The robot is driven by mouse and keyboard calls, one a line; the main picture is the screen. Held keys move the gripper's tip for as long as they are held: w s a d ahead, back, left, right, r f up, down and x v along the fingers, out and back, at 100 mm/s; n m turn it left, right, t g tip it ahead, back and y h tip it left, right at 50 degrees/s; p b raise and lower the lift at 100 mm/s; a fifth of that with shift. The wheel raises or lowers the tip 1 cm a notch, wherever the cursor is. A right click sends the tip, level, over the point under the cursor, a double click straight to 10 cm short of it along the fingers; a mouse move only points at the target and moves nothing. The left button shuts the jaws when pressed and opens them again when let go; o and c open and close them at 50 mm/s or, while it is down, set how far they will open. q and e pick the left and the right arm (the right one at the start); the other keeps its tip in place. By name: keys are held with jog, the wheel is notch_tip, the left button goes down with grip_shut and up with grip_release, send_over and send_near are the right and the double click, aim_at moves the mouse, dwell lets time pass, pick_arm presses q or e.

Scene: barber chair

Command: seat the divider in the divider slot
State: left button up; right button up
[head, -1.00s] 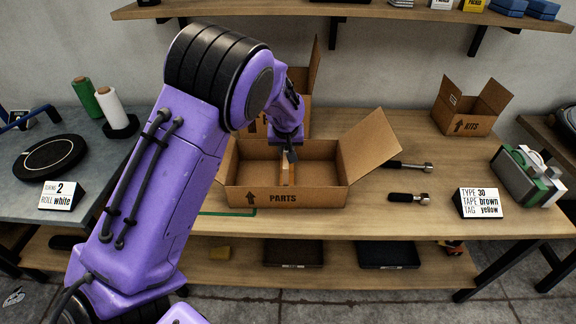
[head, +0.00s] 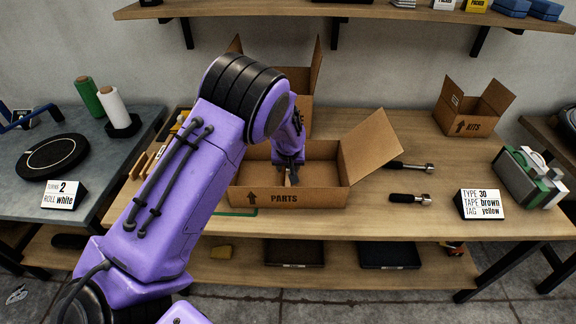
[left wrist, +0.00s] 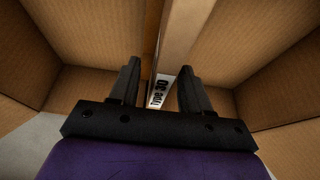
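The PARTS box (head: 325,197) stands open on the table. My left gripper (head: 291,178) points down inside it. In the left wrist view, the cardboard divider (left wrist: 180,30) runs away between the fingers, with a white "Type 30" label (left wrist: 159,89) at its near end. The left gripper (left wrist: 158,82) is open around the divider, with a gap visible on both sides. In the head view the divider is mostly hidden by the gripper and the box's front wall. The slot and the divider's lower edge are hidden. My right gripper is not in view.
Two dark-handled tools (head: 409,198) lie right of the box. A sign (head: 480,204) reads type 30, tape brown, tag yellow. Another open box stands behind.

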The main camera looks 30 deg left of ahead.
pick_arm(q)
jog(key=shift+r, duration=0.1)
jog(key=v, duration=1.2)
jog(key=shift+a+r, duration=0.1)
